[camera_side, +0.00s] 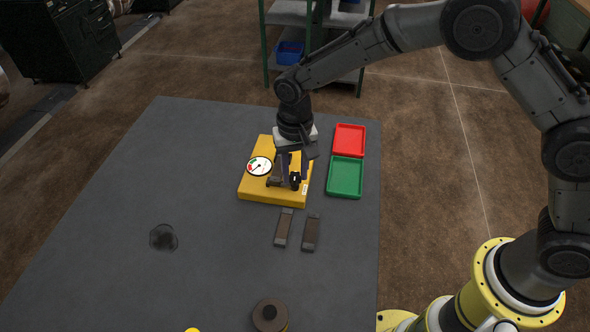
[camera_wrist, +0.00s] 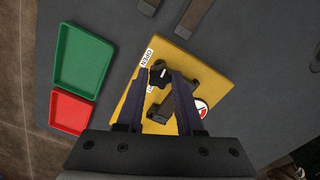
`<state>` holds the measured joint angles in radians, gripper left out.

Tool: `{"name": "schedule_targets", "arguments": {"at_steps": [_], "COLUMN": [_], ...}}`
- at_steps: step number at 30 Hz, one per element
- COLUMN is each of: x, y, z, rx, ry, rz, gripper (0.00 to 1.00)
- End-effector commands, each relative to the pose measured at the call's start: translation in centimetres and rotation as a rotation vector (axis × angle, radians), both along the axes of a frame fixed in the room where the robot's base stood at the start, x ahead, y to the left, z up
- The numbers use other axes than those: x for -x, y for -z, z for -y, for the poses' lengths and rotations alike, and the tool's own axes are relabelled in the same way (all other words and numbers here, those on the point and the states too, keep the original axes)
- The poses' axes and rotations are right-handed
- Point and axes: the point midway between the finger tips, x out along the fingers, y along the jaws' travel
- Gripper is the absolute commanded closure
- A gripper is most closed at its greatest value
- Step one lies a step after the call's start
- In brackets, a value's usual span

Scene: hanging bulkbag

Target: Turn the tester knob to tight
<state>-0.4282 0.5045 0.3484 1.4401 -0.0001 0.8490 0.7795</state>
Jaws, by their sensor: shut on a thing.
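The tester is a flat yellow box (camera_side: 275,195) on the dark table, also seen in the wrist view (camera_wrist: 208,84). Its round white gauge (camera_side: 259,166) has red and green sectors and a needle; part of it shows in the wrist view (camera_wrist: 201,107). The black knob (camera_wrist: 160,76) is near a tester edge, beside a white label (camera_wrist: 147,56). My gripper (camera_side: 294,180) points down over the tester. In the wrist view its fingers (camera_wrist: 160,80) are on both sides of the knob, shut on it. A grey block (camera_wrist: 163,107) on the tester lies between the fingers, partly hidden.
A red tray (camera_side: 349,139) and a green tray (camera_side: 345,177) stand right of the tester. Two dark bars (camera_side: 284,228) (camera_side: 311,232) lie in front of it. A dark round piece (camera_side: 270,314) is at the front. The table's left side is mostly clear, with a dark patch (camera_side: 163,237).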

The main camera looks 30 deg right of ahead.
Motion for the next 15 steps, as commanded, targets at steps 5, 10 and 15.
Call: {"name": "schedule_targets", "arguments": {"at_steps": [5, 10, 15], "x": [0.00, 0.00, 0.00], "y": [-0.16, -0.16, -0.17], "z": [-0.02, -0.02, -0.03], "rx": [0.000, 0.000, -0.001], "ry": [0.080, 0.120, 0.136], "rz": [0.000, 0.000, 0.000], "gripper": [1.00, 1.00, 1.00]}}
